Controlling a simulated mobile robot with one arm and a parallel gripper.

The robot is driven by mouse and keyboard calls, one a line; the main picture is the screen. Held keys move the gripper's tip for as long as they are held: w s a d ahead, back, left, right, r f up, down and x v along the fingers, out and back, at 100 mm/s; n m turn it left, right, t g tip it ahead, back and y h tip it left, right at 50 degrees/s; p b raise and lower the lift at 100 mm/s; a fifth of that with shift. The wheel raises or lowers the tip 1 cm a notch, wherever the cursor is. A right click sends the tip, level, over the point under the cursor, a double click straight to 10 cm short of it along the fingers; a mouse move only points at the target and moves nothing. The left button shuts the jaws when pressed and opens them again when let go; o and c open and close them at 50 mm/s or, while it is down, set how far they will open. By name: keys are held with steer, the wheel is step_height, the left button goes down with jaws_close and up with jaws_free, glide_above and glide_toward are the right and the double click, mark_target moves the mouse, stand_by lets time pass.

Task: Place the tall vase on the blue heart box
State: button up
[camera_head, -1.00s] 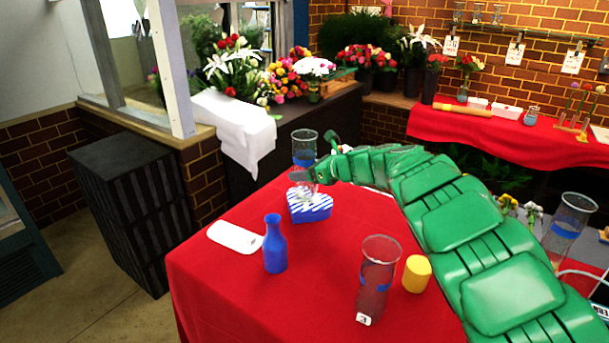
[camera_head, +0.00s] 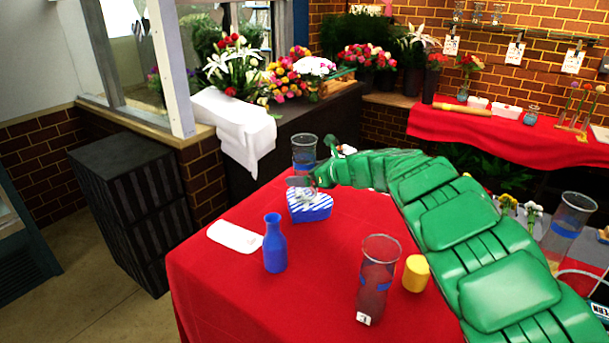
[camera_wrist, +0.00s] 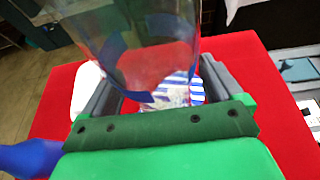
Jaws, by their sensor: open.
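The tall vase (camera_head: 304,150) is clear glass with a blue band. It looks upright over the blue heart box (camera_head: 312,212), which has blue and white stripes and sits on the red table. My gripper (camera_head: 305,182) is around the vase's lower part at the box. In the wrist view, the vase (camera_wrist: 140,45) stands between my open fingers (camera_wrist: 160,90), and the striped box (camera_wrist: 183,84) shows just behind and below it. The vase's base is partly hidden, so I cannot clearly see its contact with the lid.
A blue bottle (camera_head: 274,245) and a white flat item (camera_head: 234,237) are left of the box. Another glass vase (camera_head: 377,280) and a yellow cylinder (camera_head: 416,273) stand nearer the front. A further glass vase (camera_head: 568,228) is at right. The red tablecloth (camera_head: 225,300) is bare at front left.

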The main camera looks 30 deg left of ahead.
steer(key=v, duration=1.2)
stand_by(0.5)
